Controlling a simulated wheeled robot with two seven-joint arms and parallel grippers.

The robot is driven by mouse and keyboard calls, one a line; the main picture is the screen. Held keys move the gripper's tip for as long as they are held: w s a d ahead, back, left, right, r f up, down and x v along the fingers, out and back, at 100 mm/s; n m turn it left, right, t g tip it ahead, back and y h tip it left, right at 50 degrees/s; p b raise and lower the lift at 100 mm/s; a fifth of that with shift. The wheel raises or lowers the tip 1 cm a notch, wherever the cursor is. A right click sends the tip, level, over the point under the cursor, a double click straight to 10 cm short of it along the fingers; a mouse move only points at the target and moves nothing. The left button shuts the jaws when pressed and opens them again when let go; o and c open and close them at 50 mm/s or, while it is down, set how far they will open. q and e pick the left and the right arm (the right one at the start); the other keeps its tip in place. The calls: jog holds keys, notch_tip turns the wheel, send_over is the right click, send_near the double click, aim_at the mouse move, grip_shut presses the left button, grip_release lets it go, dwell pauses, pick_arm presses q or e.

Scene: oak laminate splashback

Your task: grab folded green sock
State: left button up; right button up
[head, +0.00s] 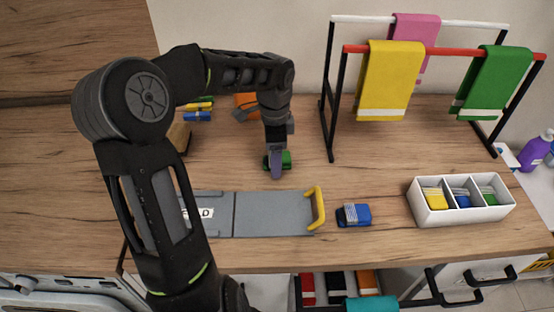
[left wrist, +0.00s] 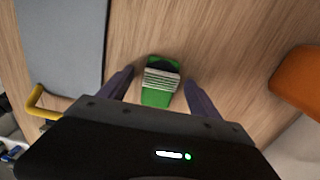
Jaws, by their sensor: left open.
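The folded green sock (head: 286,158) lies on the wooden counter, partly hidden behind my left gripper (head: 274,165) in the head view. In the left wrist view the green sock (left wrist: 160,80) shows a white striped band and a dark patch at its far end. My left gripper (left wrist: 158,88) is open, with one purple finger on each side of the sock. Both fingers look apart from it. My right gripper is not in view.
A grey folding board (head: 270,212) with a yellow handle lies in front. A folded blue sock (head: 354,214) and a white three-part box (head: 420,208) with folded socks stand to the right. A drying rack (head: 330,120) stands behind. An orange thing (left wrist: 298,84) is nearby.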

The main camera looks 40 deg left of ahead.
pick_arm(q)
jog(key=shift+c, duration=0.5)
jog(key=c, duration=1.3)
notch_tip(320, 180, up, 10)
jog(key=shift+b, duration=0.35)
